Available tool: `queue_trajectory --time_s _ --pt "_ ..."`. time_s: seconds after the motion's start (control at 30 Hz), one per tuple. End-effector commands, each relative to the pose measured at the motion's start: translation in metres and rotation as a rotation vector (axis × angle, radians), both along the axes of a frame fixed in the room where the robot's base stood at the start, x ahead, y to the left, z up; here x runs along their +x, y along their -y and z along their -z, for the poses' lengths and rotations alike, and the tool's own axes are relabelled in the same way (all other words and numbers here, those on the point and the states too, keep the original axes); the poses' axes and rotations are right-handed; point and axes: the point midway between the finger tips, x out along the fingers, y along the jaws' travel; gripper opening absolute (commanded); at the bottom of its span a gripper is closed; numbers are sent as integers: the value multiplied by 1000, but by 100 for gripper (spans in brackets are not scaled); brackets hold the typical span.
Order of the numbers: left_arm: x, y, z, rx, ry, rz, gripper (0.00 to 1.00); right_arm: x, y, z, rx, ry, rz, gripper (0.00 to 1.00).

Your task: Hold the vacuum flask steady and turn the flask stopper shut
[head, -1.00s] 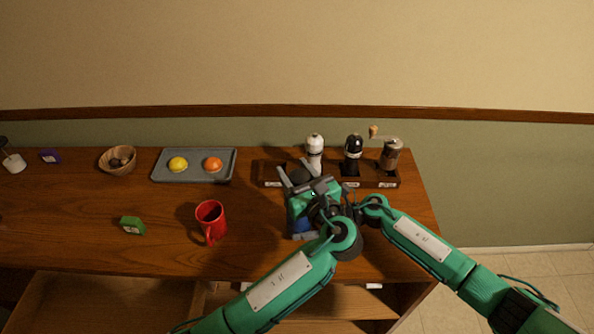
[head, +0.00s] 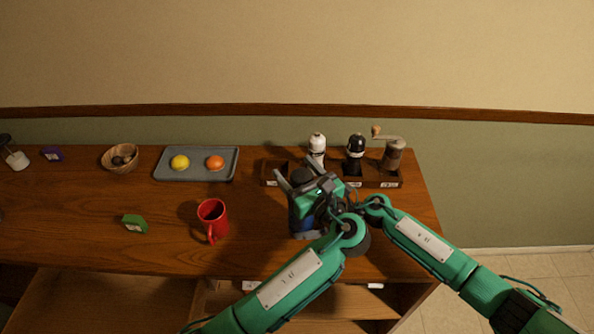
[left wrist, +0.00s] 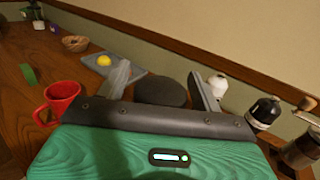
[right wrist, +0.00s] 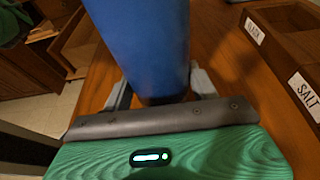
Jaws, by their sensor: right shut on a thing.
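The blue vacuum flask (head: 303,229) stands upright near the counter's front edge, mostly hidden by my left gripper in the head view. Its blue body (right wrist: 142,45) fills the upper middle of the right wrist view. My right gripper (right wrist: 160,88) is shut on the flask body, with one finger on each side. The dark round flask stopper (left wrist: 160,92) shows in the left wrist view. My left gripper (head: 292,167) is above the flask, open, with its fingers on either side of the stopper. Whether a finger touches the stopper is unclear.
A wooden rack (head: 387,183) with labelled slots holds a white mill (head: 317,147), a black mill (head: 355,152) and a crank grinder (head: 393,155), close behind the flask. A red mug (head: 212,219) stands to the left. A grey tray (head: 198,174) holds a lemon and an orange.

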Motion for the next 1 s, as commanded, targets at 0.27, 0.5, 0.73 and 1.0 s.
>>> queue_trajectory --time_s 0.27,0.5,0.73,1.0 --pt "0 0 0 0 1 1 66 -1 0 1 -1 -1 -1 47" --pt "2 0 -1 2 3 80 66 -1 0 1 -1 -1 -1 47" --pt "3 3 -1 4 4 273 66 -1 0 1 -1 -1 -1 47" --pt "4 8 -1 5 3 506 66 0 0 1 -1 -1 -1 47"
